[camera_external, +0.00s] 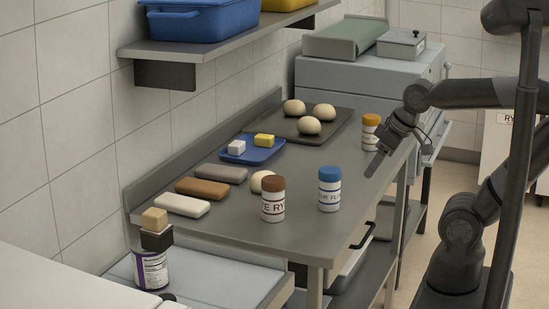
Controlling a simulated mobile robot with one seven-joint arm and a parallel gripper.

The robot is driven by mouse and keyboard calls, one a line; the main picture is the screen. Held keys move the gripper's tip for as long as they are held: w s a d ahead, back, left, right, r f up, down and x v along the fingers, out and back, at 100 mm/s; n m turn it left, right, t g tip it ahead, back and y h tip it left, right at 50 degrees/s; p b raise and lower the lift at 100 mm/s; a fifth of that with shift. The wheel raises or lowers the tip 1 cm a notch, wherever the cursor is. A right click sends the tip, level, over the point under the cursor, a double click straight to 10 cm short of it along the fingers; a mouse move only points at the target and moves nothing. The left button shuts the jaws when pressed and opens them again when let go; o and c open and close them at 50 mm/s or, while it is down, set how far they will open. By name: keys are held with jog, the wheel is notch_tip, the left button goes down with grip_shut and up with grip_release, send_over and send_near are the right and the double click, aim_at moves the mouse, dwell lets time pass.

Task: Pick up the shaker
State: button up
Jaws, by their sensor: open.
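Three lidded, shaker-like containers stand upright on the grey worktop; I cannot tell which one is the shaker. One has a blue lid and a striped label (330,190). One has an orange-yellow lid (370,133) and stands farther back, beside my arm's end. My gripper (374,168) is open and points down over the right edge of the worktop, in front of the orange-lidded container. It appears empty. The gap between its fingers is hard to see at this angle.
A wall shelf (200,52) overhangs the left.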

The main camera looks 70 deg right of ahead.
jog(key=o, duration=0.3)
